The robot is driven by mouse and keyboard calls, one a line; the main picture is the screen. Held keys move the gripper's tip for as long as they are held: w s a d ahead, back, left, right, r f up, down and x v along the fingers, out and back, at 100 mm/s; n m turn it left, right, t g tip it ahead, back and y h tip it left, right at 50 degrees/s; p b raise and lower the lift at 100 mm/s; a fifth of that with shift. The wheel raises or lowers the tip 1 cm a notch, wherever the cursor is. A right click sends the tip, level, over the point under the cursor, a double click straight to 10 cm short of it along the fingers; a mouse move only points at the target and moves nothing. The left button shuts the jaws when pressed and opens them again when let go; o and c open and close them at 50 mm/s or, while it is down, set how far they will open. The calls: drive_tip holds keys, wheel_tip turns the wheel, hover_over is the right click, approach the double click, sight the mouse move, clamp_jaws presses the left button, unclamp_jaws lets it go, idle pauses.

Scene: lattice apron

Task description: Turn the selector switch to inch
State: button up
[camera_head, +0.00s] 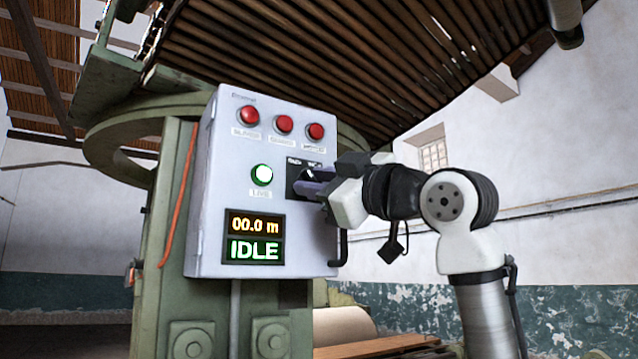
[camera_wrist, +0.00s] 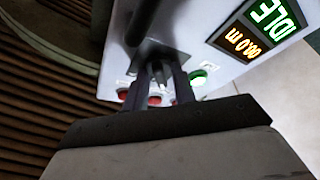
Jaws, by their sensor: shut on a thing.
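The selector switch (camera_head: 309,175) is a dark knob on a black plate at the right of the grey control box (camera_head: 215,190). My gripper (camera_head: 318,186) reaches it from the right, and its fingers are shut on the knob. In the wrist view my gripper (camera_wrist: 158,78) shows its two dark fingers on either side of the dark knob. White labels sit along the top of the switch plate, partly too small to read. The knob is partly hidden by the fingers, so I cannot tell which mark it points to.
Three red buttons (camera_head: 283,124) run along the box's top. A lit green button (camera_head: 262,175) is left of the switch. The display (camera_head: 254,238) reads 00.0 m and IDLE. A black handle (camera_head: 340,248) is at the box's right edge. A green machine frame (camera_head: 160,300) stands behind.

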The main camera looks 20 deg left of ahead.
drive_tip(key=m+t+b, duration=0.1)
drive_tip(key=m, duration=0.1)
drive_tip(key=m+t, duration=0.1)
drive_tip(key=m, duration=0.2)
drive_tip(key=shift+s+a+f+b, duration=0.1)
drive_tip(key=shift+s+f+b, duration=0.05)
drive_tip(key=shift+b, duration=0.25)
drive_tip(key=m+t+h, duration=0.1)
drive_tip(key=m, duration=0.2)
drive_tip(key=m+t+b, duration=0.1)
drive_tip(key=m+t, duration=0.1)
drive_tip(key=m, duration=0.2)
drive_tip(key=shift+s+a+t+h+b, duration=0.1)
drive_tip(key=shift+t+h+b, duration=0.2)
drive_tip(key=shift+h, duration=0.1)
drive_tip(key=m+t+h, duration=0.1)
drive_tip(key=m, duration=0.2)
drive_tip(key=m+t+h, duration=0.1)
drive_tip(key=m, duration=0.2)
drive_tip(key=shift+s+m+h+b, duration=0.1)
drive_tip(key=shift+m+h+b, duration=0.2)
drive_tip(key=shift+m+b, duration=0.1)
drive_tip(key=shift+r+m+t+h, duration=0.1)
drive_tip(key=shift+m+t+h, duration=0.2)
drive_tip(key=shift+m+h, duration=0.75)
drive_tip(key=shift+r+m+t+h, duration=0.1)
drive_tip(key=shift+m+t+h, duration=0.25)
drive_tip(key=shift+m, duration=1.4)
